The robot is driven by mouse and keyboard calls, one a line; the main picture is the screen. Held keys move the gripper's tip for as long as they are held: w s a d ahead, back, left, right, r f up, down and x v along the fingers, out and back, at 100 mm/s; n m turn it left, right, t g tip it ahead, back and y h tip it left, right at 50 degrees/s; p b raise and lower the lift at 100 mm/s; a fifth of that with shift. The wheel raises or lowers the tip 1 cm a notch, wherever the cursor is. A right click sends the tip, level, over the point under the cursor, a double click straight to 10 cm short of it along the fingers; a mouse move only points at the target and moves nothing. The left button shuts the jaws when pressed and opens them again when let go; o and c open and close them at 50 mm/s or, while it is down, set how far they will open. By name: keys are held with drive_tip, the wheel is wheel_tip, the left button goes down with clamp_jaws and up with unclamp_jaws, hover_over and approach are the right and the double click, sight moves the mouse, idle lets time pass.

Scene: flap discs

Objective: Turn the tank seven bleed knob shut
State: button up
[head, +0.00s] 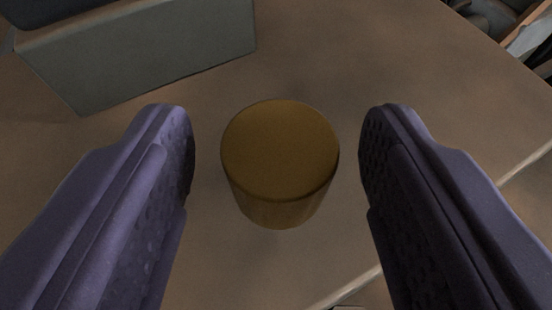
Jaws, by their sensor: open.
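A round, brass-coloured knob (280,152) is in the middle of the head view, with its flat top facing me and its ribbed side showing below. No label or position mark is readable on it. My gripper (278,135) is open, with one purple finger to the left of the knob and the other to the right. A gap shows between each finger and the knob, so neither appears to touch it. The fingers' inner pads are textured. The knob's base is hidden beneath its top and side.
The knob stands on a brown, flat surface (300,70). A grey-green block (140,55) stands at the upper left, near the left fingertip. A bin with dark items (500,18) shows at the upper right, beyond the surface edge. A pale line crosses the lower right.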

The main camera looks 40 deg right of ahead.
drive_tip(key=v, duration=0.6)
drive_tip(key=shift+a+r, duration=0.1)
drive_tip(key=shift+a, duration=0.05)
